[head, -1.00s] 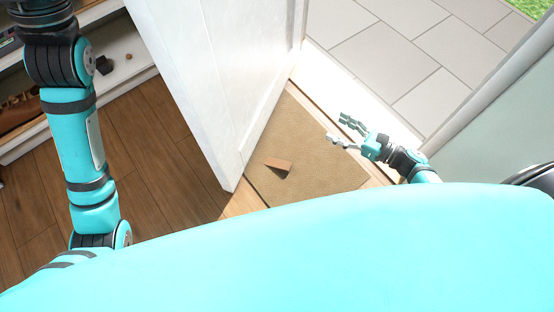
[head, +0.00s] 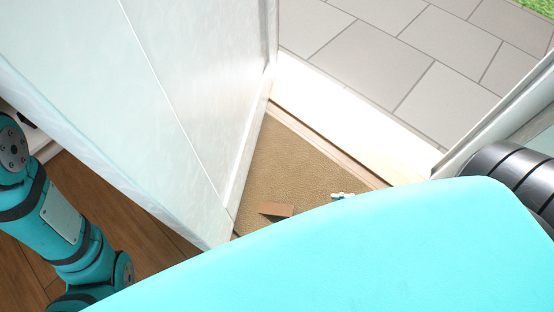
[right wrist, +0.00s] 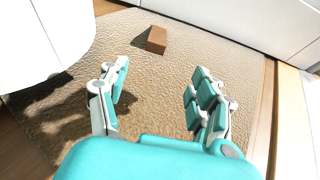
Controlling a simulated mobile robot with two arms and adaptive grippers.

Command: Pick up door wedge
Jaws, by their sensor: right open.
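The door wedge (head: 277,209) is a small brown block lying on the tan doormat (head: 285,160), close to the open white door's lower corner. In the right wrist view the wedge (right wrist: 157,40) lies on the mat beyond my fingertips, nearer the left finger. My right gripper (right wrist: 162,95) is open and empty over the mat, apart from the wedge. In the head view only a fingertip of the right gripper (head: 343,195) shows, to the right of the wedge; my own body hides the rest. My left arm shows at the left, but its gripper is not visible.
The white door (head: 190,90) stands open just left of the wedge. A pale threshold (head: 345,115) borders the mat, with grey paving (head: 400,50) outside. Wooden floor (head: 150,245) lies left of the door. The mat around the wedge is otherwise clear.

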